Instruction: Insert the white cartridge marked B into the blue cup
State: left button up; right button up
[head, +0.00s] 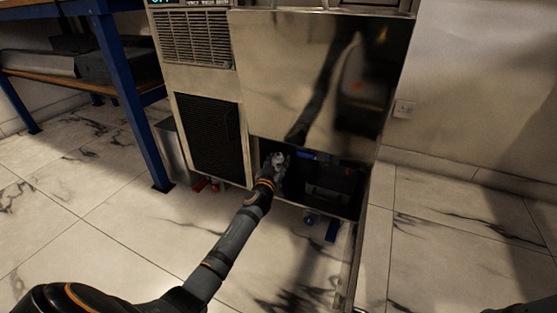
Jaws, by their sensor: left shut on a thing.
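My left gripper (279,161) is at the left side of the low open bay in the steel machine. It is shut on a small pale thing that looks like the white cartridge (278,156); its mark is too small to read. A small blue thing (307,154) shows just right of the gripper, under the bay's upper edge. It may be the blue cup, but its shape is unclear. The gripper appears to be left of it; I cannot tell the depth between them. My right gripper is not in view.
A black box (332,184) fills the bay's right part. The steel front panel (310,75) is above, and a black grille (215,138) is to the left. A blue-legged bench (128,95) stands at left. The marble floor (120,220) in front is clear.

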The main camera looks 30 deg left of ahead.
pick_arm(q)
jog(key=shift+f, duration=0.85)
jog(key=shift+f, duration=0.1)
jog(key=o, duration=1.4)
jog(key=shift+o, duration=0.2)
jog(key=s+d, duration=0.2)
jog(key=s, duration=0.9)
jog(key=shift+s+d, duration=0.15)
jog(key=shift+s, duration=0.25)
